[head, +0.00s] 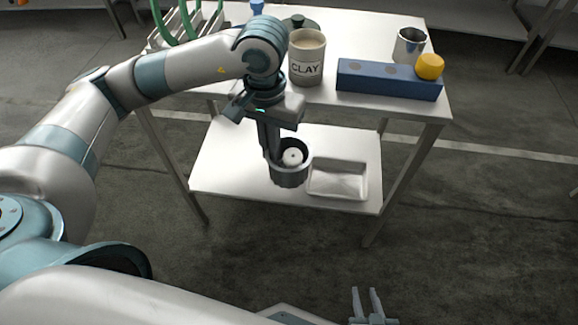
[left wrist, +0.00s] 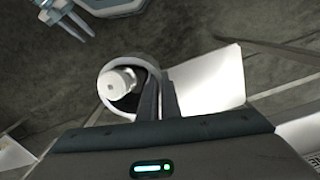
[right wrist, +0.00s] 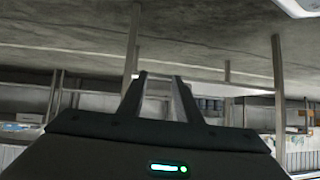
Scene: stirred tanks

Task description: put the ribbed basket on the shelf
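The ribbed basket (head: 289,176) is a dark grey round tub with a white piece (head: 292,157) inside. My left gripper (head: 271,157) points down at its left rim, with the fingers closed on the wall. In the left wrist view the basket (left wrist: 104,92) is upright beside the fingers, with dark floor around much of it. The white lower shelf (head: 230,155) of the table lies behind it in the head view; I cannot tell whether the basket touches it. My right gripper (head: 367,302) is open and empty, low at the front, away from the table.
A shallow pale tray (head: 338,180) is on the shelf, right of the basket. The tabletop above holds a CLAY jar (head: 306,58), a blue block (head: 388,80) with a yellow knob (head: 430,66), a metal cup (head: 409,45) and a rack with green loops (head: 185,22). The shelf's left part is clear.

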